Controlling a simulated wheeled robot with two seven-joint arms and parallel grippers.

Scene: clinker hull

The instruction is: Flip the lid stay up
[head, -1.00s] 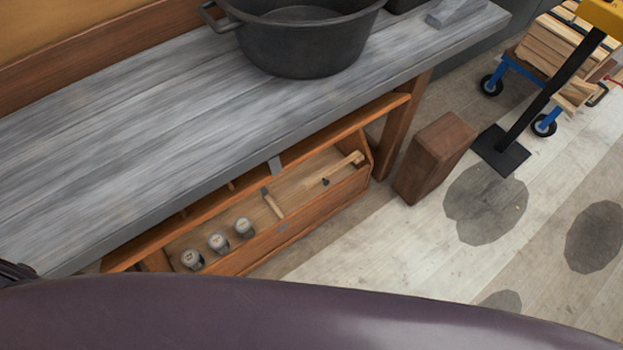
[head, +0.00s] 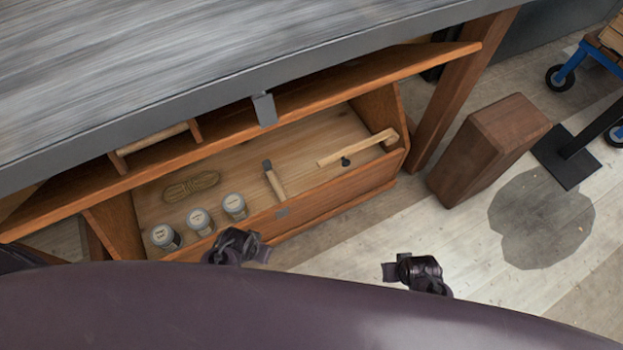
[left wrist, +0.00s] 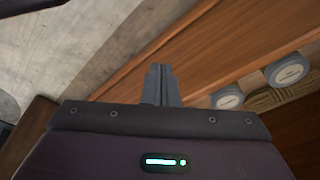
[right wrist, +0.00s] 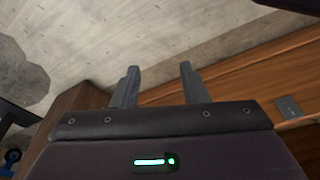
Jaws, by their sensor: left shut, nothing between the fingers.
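A wooden chest (head: 345,192) stands open under the bench. A pale wooden bar (head: 352,149) with a black knob lies low inside its right end; it looks like the lid stay. The raised lid (head: 330,88) tilts under the bench edge, with a grey metal tab (head: 264,108) on its edge. My left gripper (head: 262,252) is shut and empty, in front of the chest's front wall; its closed fingers show in the left wrist view (left wrist: 160,72). My right gripper (head: 388,271) is in front and right of the chest, its empty fingers apart in the right wrist view (right wrist: 159,70).
The chest holds several things: tins (head: 199,221), a rope coil (head: 190,186) and a wooden-handled tool (head: 274,180). The grey bench top (head: 180,60) overhangs the lid. A dark wooden block (head: 487,148) stands right of the chest. The floor in front is clear.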

